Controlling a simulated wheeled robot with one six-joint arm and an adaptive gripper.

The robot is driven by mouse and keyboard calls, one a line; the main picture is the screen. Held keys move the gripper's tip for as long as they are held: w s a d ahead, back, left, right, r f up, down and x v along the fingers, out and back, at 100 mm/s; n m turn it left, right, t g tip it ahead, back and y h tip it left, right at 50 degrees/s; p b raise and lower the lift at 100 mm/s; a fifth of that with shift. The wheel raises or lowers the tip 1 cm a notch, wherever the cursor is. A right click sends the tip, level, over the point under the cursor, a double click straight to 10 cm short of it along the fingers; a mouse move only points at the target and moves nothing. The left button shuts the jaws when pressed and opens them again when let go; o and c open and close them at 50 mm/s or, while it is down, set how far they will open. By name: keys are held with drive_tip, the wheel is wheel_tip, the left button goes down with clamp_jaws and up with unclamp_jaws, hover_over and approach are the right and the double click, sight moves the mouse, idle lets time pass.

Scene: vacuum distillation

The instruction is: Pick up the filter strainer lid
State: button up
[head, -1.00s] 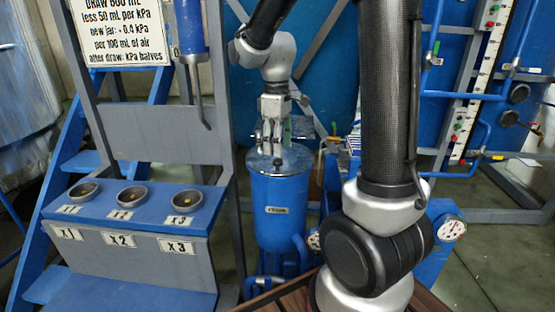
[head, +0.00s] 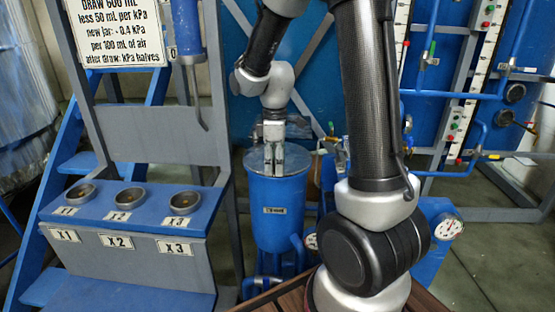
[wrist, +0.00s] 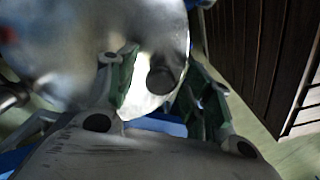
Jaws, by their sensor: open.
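The filter strainer lid (head: 299,163) is a round shiny metal disc lying on top of the blue filter housing (head: 280,215). In the wrist view the lid (wrist: 70,70) fills the upper left, with a dark round knob (wrist: 162,79) on it. My gripper (head: 273,172) points down over the lid in the head view and hides the knob there. In the wrist view my gripper (wrist: 162,64) is open, with a green-padded finger on each side of the knob. I see a gap between the knob and the right finger; contact on the left is not clear.
A blue-grey console (head: 130,200) with several round sockets stands to the left. Pressure gauges (head: 447,227) and blue pipes are to the right. A brown slatted surface (head: 270,298) lies at the front.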

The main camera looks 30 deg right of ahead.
clamp_jaws()
drive_tip(key=shift+r, duration=0.15)
